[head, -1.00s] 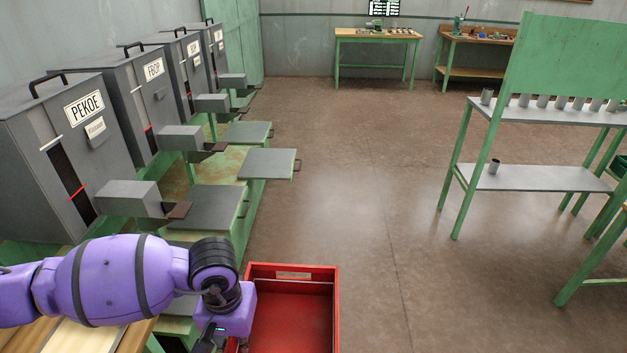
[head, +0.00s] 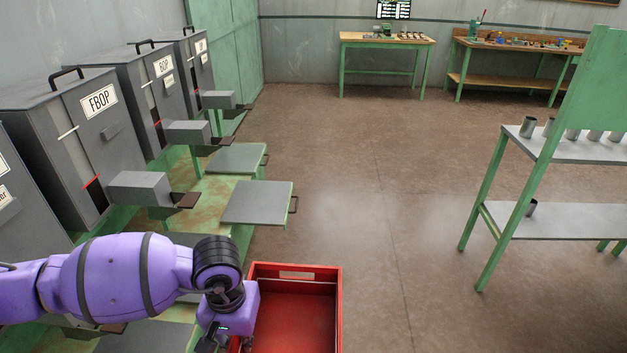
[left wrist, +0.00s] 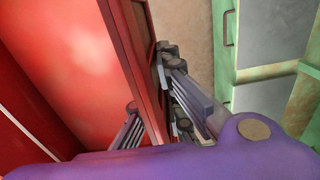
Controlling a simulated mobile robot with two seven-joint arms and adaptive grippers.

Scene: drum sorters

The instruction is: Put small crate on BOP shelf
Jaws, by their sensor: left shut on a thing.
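The BOP sorter (head: 152,98) is a grey box on the left, beyond the FBOP one. A grey shelf plate (head: 258,203) juts out in front of the row, seemingly at BOP. My right gripper is out of view.
The FBOP sorter (head: 75,140) stands nearer on the left, its spout (head: 140,187) jutting out. Another shelf plate (head: 237,158) lies farther along. A green rack (head: 560,145) with metal cups stands at right. The floor between is clear.

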